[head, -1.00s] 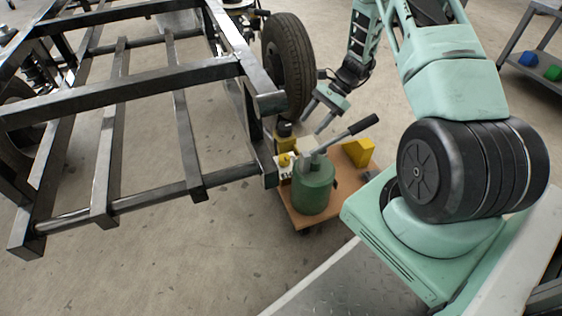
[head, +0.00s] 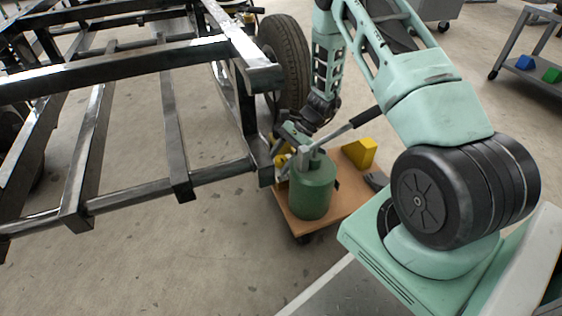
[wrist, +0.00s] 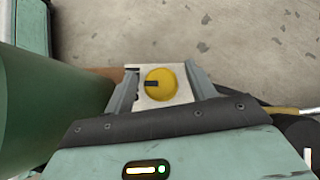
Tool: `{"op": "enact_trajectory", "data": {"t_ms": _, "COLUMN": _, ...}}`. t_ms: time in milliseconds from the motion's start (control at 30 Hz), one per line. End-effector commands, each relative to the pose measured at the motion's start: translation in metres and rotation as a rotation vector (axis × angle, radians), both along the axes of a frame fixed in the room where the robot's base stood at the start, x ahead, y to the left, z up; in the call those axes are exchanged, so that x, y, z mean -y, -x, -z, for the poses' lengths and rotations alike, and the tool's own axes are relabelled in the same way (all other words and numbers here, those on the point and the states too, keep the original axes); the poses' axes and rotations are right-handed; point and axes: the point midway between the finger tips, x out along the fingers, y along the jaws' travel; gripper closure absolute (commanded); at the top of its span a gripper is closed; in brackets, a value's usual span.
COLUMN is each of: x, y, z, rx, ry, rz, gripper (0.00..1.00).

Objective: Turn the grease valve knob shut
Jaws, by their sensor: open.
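The grease valve knob (wrist: 161,84) is a round yellow disc with a dark mark left of its middle, set on a pale block. In the wrist view it sits between the two fingers of my gripper (wrist: 160,88). The fingers are open, one on each side of the knob; whether they touch the block I cannot tell. In the head view my gripper (head: 290,137) is low behind the green pump (head: 312,190) and its lever. Only a little yellow shows there, and the knob itself is mostly hidden.
The green pump stands on a wooden dolly (head: 300,226), and its wall (wrist: 40,110) is close at left in the wrist view. A yellow block (head: 360,153) lies on the dolly. The metal frame (head: 170,190) and a tire (head: 284,60) stand close by at left.

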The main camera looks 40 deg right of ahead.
Motion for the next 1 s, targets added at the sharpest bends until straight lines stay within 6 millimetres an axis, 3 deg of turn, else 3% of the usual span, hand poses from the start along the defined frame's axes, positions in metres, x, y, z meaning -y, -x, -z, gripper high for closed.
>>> {"op": "enact_trajectory", "data": {"t_ms": 167, "x": -0.0001, "y": 0.0000, "z": -0.0004, "rx": 0.000, "ry": 0.000, "rz": 0.000, "gripper": 0.44}}
{"op": "enact_trajectory", "data": {"t_ms": 333, "x": 0.0001, "y": -0.0001, "z": -0.0004, "rx": 0.000, "ry": 0.000, "rz": 0.000, "gripper": 0.86}}
{"op": "enact_trajectory", "data": {"t_ms": 367, "x": 0.0001, "y": 0.0000, "z": -0.0004, "rx": 0.000, "ry": 0.000, "rz": 0.000, "gripper": 0.89}}
{"op": "enact_trajectory", "data": {"t_ms": 733, "x": 0.0003, "y": 0.0000, "z": -0.0025, "rx": 0.000, "ry": -0.001, "rz": -0.047, "gripper": 0.89}}
{"op": "enact_trajectory", "data": {"t_ms": 1000, "x": 0.0001, "y": -0.0008, "z": -0.0057, "rx": 0.001, "ry": -0.001, "rz": -0.219, "gripper": 0.89}}
